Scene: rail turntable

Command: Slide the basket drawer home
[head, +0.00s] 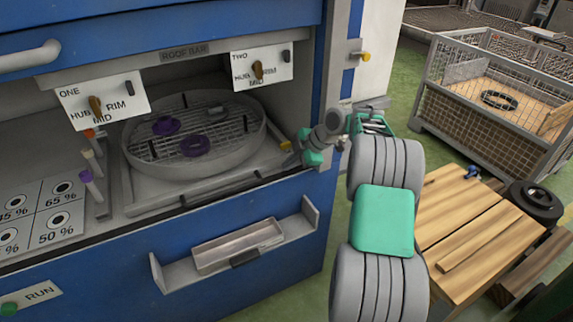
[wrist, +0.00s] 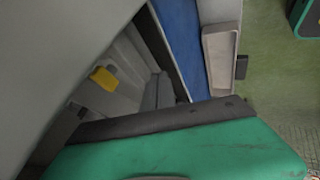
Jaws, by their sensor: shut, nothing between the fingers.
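The basket drawer (head: 150,197) is a grey tray in the opening of the blue cabinet. It carries a round grey mesh basket (head: 262,150). Two purple parts and a grey piece lie in the basket. A yellow tab (head: 285,145) sits at the drawer's right side; it also shows in the wrist view (wrist: 104,78). My gripper (head: 308,158) is shut and empty beside the right end of the drawer, near the cabinet's right post. I cannot tell whether it touches the drawer. Its green and black body fills the lower wrist view.
Cards ONE (head: 103,101) and TWO (head: 262,70) with knobs hang above the basket. A shallow grey tray (head: 237,248) juts from the blue front below. At right are a wooden pallet (head: 465,215), a tyre (head: 538,200) and a wire cage (head: 490,125). Green floor shows between.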

